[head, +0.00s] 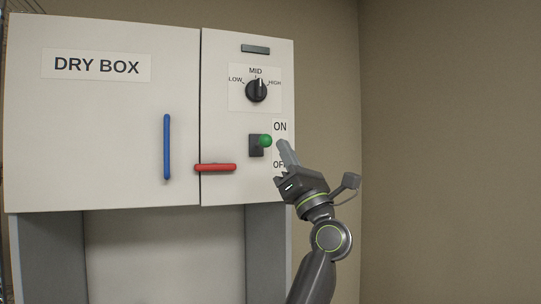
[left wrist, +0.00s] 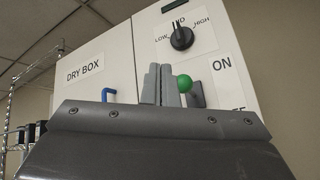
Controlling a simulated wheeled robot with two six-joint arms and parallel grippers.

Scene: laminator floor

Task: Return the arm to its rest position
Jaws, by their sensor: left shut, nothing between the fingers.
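My left gripper (head: 283,146) is shut and empty, raised in front of the right part of the dry box (head: 110,120). Its fingers, pressed together, also show in the left wrist view (left wrist: 159,84). The green-knobbed switch (head: 265,141) is just left of the fingertips in the head view, with a small gap between. In the left wrist view the green knob (left wrist: 184,83) appears just right of the fingers. The gripper partly covers the OFF label (head: 278,165); the ON label (head: 280,127) is clear. My right gripper is in neither view.
A red handle (head: 215,167) lies level left of the gripper, and a blue handle (head: 167,147) stands upright on the door. A black dial (head: 256,90) sits above the switch, its pointer upward. The space right of the box, before the brown wall (head: 450,150), looks free.

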